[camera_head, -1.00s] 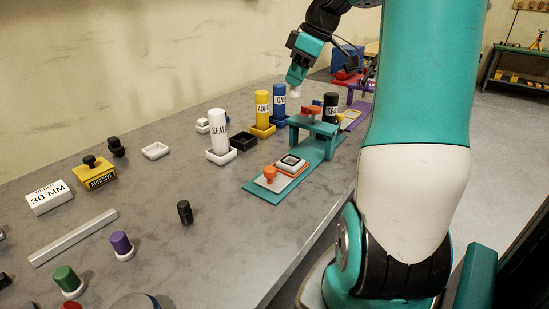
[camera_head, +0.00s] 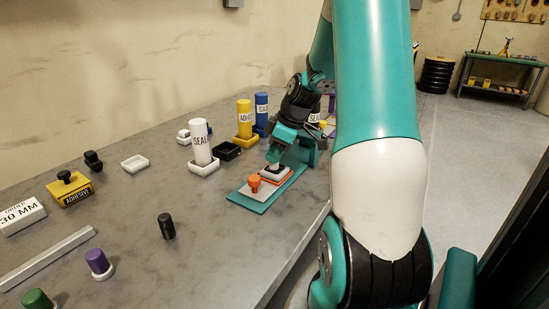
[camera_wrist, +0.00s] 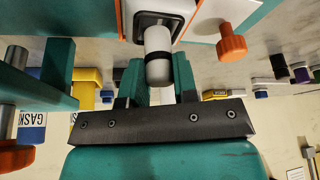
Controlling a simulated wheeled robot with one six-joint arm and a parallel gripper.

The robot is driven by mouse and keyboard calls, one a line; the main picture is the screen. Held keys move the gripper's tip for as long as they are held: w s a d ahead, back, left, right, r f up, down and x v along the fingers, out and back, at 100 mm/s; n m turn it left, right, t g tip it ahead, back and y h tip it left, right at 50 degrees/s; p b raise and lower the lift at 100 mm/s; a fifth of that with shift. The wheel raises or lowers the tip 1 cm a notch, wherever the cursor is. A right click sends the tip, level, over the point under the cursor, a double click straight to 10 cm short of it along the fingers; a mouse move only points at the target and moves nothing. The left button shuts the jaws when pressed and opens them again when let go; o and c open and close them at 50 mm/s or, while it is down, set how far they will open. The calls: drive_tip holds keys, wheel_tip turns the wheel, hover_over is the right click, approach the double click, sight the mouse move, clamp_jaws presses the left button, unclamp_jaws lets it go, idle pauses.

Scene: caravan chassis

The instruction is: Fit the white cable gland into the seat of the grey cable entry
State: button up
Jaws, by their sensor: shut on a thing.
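The white cable gland (camera_wrist: 157,42), with a black band round it, is held between the teal fingers of my gripper (camera_wrist: 158,80) in the wrist view. In the head view my gripper (camera_head: 274,156) is low over the teal fixture plate (camera_head: 247,199). The grey cable entry (camera_wrist: 184,8), with a dark opening, sits in a white and orange mount. The far end of the gland is at this opening and overlaps it in the wrist view. I cannot tell whether it is inside the seat or just above it.
An orange knob (camera_head: 254,183) stands on the plate in front of the entry. A teal bridge (camera_head: 309,155) stands close behind my gripper. White (camera_head: 201,143), yellow (camera_head: 244,120) and blue (camera_head: 262,110) tubes stand to the left and behind.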

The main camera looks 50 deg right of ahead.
drive_tip(key=shift+s+f, duration=0.15)
drive_tip(key=shift+f, duration=0.75)
clamp_jaws()
drive_tip(key=o, duration=0.8)
unclamp_jaws()
drive_tip(key=shift+o, duration=0.6)
drive_tip(key=shift+r, duration=0.1)
